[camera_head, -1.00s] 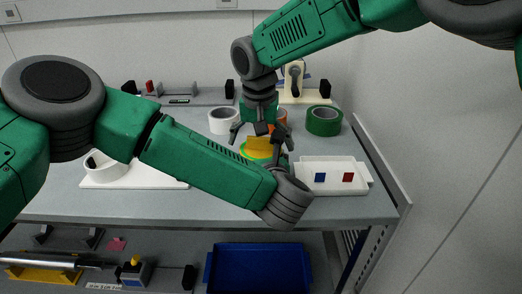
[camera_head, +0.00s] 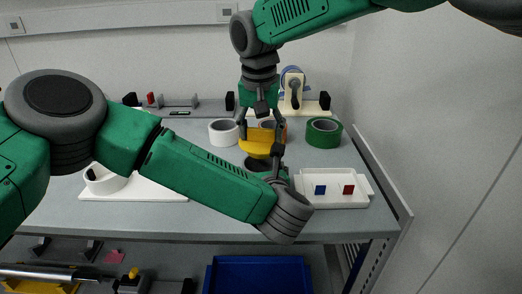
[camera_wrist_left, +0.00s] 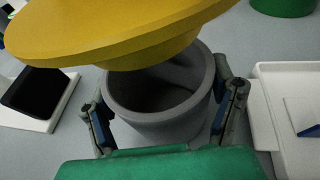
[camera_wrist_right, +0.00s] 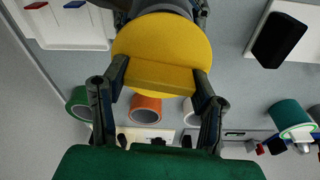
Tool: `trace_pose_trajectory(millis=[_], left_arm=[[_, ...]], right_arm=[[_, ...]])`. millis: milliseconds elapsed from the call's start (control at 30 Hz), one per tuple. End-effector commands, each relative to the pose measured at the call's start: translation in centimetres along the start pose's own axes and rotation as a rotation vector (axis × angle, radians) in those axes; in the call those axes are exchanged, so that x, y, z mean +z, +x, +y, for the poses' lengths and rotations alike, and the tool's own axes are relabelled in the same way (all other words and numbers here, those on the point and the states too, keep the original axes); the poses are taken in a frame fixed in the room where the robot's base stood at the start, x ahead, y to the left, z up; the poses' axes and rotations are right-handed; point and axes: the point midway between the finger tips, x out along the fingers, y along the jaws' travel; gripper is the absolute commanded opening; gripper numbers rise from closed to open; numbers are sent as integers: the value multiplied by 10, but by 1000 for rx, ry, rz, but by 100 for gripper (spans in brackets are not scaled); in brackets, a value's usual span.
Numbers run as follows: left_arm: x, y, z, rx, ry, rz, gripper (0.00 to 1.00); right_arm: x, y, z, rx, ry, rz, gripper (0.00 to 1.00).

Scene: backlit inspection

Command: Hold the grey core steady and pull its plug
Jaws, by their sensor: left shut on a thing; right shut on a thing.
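The grey core (camera_wrist_left: 158,122) stands on the table, a hollow ring with its dark opening uncovered; it also shows in the head view (camera_head: 253,163). My left gripper (camera_wrist_left: 165,110) has its fingers on both sides of the core and is shut on it. The yellow plug (camera_head: 260,143) is a disc with a raised grip bar. My right gripper (camera_wrist_right: 157,80) is shut on that bar and holds the plug above the core, apart from it. The plug hides part of the core's opening in the left wrist view (camera_wrist_left: 110,35).
A white tray (camera_head: 345,202) with a blue and a red square lies to the right. White tape (camera_head: 223,132), orange tape (camera_wrist_right: 145,108) and green tape (camera_head: 323,132) stand behind. A white board (camera_head: 160,190) lies at left. A blue bin (camera_head: 258,262) is below the table.

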Motion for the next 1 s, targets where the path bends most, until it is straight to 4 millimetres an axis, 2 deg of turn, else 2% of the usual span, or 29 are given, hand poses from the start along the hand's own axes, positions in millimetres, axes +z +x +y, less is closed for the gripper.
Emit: trace_pose_trajectory(millis=[100, 200, 533, 567, 600, 867, 1000], left_arm=[[-4, 0, 0, -1, 5, 7, 43], [-4, -1, 0, -1, 6, 7, 43], [-4, -1, 0, -2, 6, 7, 43], [-4, -1, 0, -2, 6, 7, 85], [-4, -1, 0, -2, 6, 7, 99], [-1, -2, 0, -2, 3, 2, 100], [-1, -10, -1, -3, 3, 2, 100]], right_arm=[[-4, -21, 0, -1, 1, 4, 18], [-6, -31, 0, -2, 1, 3, 18], [-6, -38, 0, -2, 0, 3, 18], [-6, -38, 0, -2, 1, 4, 18], [-6, -38, 0, -2, 1, 4, 18], [-6, -39, 0, -2, 1, 5, 18], [-6, -39, 0, -3, 1, 5, 18]])
